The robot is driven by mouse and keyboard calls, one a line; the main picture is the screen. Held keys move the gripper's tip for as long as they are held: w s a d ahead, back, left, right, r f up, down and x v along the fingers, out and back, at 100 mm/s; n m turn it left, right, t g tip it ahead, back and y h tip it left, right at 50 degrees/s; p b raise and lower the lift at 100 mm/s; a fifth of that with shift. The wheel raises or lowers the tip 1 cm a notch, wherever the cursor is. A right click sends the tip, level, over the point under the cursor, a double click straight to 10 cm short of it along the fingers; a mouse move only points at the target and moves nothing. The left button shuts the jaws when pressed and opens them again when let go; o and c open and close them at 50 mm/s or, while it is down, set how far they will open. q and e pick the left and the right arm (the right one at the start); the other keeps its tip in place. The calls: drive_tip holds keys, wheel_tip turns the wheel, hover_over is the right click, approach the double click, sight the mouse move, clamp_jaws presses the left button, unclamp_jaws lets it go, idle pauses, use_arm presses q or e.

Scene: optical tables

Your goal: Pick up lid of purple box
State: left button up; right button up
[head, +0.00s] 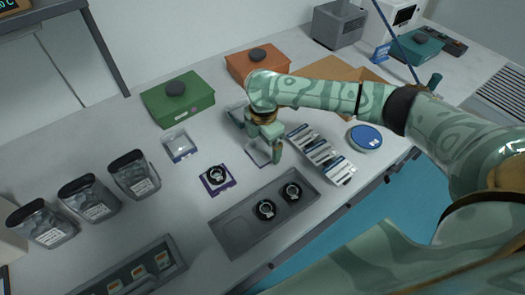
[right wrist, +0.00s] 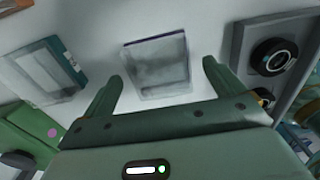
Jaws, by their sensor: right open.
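A flat clear lid with a thin purple edge (right wrist: 155,68) lies on the table, between and just beyond my right fingertips in the right wrist view. In the head view its purple-edged front part (head: 254,156) shows under my right gripper (head: 265,144), which hides the rest. My right gripper is open and empty, fingers pointing down; I cannot tell its exact height above the lid. A purple box base (head: 207,187) holding a black ring-shaped part stands left of the lid. My left gripper is not in view.
A clear-topped case (head: 180,147) lies further left. A grey tray (head: 235,222) with two black parts stands in front. Green (head: 160,108) and orange (head: 240,66) boxes stand behind. Slides (head: 322,153) and a blue round dish (head: 366,139) lie to the right.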

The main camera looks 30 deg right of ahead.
drive_tip(key=shift+f, duration=0.85)
drive_tip(key=shift+r, duration=0.15)
drive_tip(key=shift+c, duration=1.3)
drive_tip(key=c, duration=0.8)
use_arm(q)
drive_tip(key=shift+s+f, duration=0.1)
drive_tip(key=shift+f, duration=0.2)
